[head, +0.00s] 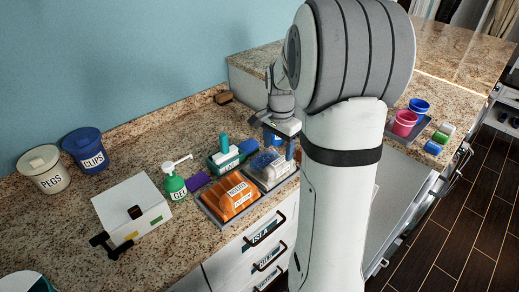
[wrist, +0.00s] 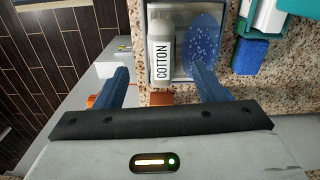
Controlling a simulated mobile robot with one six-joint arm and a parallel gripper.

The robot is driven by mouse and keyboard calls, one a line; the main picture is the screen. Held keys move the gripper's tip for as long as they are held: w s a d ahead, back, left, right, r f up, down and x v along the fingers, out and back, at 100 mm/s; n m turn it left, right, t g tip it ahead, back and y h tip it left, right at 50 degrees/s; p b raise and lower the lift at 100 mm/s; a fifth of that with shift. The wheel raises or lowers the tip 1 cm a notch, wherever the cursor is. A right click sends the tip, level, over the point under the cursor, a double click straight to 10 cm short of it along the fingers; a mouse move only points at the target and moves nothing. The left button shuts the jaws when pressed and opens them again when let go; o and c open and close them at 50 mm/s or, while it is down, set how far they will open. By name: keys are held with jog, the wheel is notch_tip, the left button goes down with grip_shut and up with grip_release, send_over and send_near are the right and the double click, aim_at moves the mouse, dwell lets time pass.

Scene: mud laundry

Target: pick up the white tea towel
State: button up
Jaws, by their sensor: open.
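A white folded cloth, which looks like the tea towel, lies in a grey tray (head: 283,184) in the head view, beside an orange cloth. In the wrist view a white piece (wrist: 160,28) with a COTTON label (wrist: 162,60) shows between my fingers, with a blue spotted oval thing (wrist: 200,42) beside it. I cannot tell how much of the white piece is cloth. My gripper (head: 279,141) is above this tray, fingers pointing down, open and empty. My arm hides part of the counter.
An orange cloth (head: 232,195) lies in the neighbouring tray. A green GEL pump bottle (head: 174,186), a teal-and-white brush or box (head: 224,160) and a white box (head: 131,207) stand left. PEGS (head: 45,171) and CLIPS (head: 85,149) tubs are at far left. Drawers (head: 262,240) are below.

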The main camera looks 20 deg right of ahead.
aim_at(279, 161)
jog(key=shift+w+d+f+m, duration=0.1)
jog(key=shift+w+d+m, duration=0.2)
jog(key=shift+d, duration=0.15)
jog(key=shift+d+f, duration=0.15)
jog(key=shift+f, duration=0.15)
notch_tip(279, 161, down, 7)
jog(key=shift+f+p, duration=0.2)
jog(key=shift+p, duration=0.8)
jog(key=shift+s, duration=0.1)
jog(key=c, duration=1.1)
jog(key=shift+r, duration=0.1)
